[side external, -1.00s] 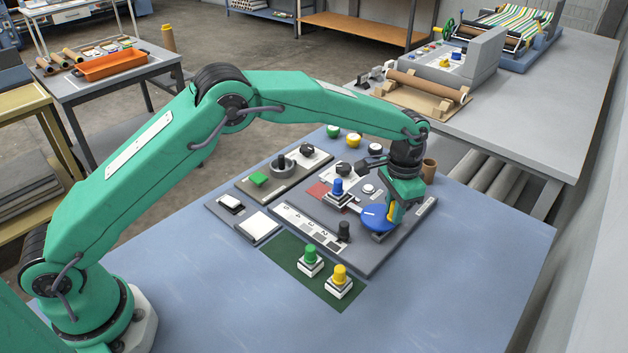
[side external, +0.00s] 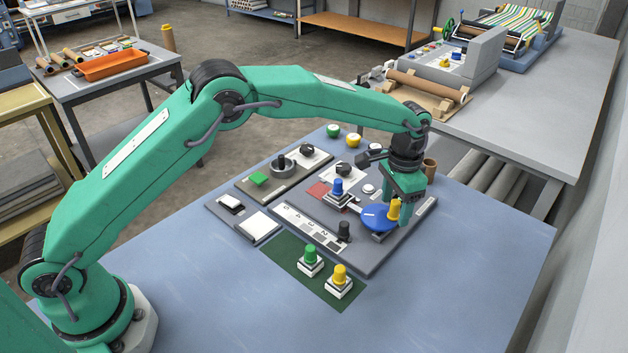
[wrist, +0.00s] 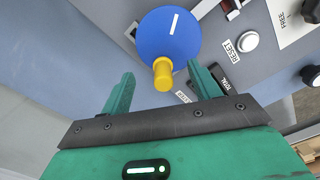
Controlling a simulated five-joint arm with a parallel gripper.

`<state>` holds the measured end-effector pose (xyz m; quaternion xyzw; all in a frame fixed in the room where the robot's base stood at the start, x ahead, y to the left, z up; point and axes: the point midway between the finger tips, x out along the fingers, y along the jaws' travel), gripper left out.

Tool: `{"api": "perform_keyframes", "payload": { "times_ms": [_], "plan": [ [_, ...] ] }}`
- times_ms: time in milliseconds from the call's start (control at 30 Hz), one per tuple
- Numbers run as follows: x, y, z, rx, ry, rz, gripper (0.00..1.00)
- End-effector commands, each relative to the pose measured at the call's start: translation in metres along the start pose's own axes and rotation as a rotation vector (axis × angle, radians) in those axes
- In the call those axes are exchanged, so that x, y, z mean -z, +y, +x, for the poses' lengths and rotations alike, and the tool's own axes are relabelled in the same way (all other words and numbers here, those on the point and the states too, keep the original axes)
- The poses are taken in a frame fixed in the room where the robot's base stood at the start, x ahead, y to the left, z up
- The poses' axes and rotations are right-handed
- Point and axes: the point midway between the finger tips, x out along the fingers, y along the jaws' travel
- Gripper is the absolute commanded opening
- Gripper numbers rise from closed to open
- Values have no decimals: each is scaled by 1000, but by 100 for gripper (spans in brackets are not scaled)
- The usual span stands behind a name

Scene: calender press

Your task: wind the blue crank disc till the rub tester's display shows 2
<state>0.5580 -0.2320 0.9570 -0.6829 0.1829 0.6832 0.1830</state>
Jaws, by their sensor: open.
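The blue crank disc (side external: 375,217) lies on the grey panel at the right, with a white line on its face. Its upright yellow knob (side external: 394,210) is at the disc's rim. My gripper (side external: 397,212) is open at the knob. In the wrist view the disc (wrist: 168,32) is ahead of my gripper (wrist: 163,83), and the yellow knob (wrist: 162,74) stands between the spread fingers, with gaps at both sides.
A white RESET button (wrist: 246,41) is right of the disc in the wrist view. A blue knob (side external: 337,188), a black knob (side external: 344,231) and a number strip (side external: 310,231) share the panel. Green (side external: 311,255) and yellow (side external: 339,275) buttons stand in front. A brown cup (side external: 429,168) is behind.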

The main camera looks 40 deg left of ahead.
Motion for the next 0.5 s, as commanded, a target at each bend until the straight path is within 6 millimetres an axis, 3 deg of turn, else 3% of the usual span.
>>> {"api": "perform_keyframes", "payload": {
  "times_ms": [500],
  "plan": [
    [0,0,-37,0,2,0,62]
  ]
}}
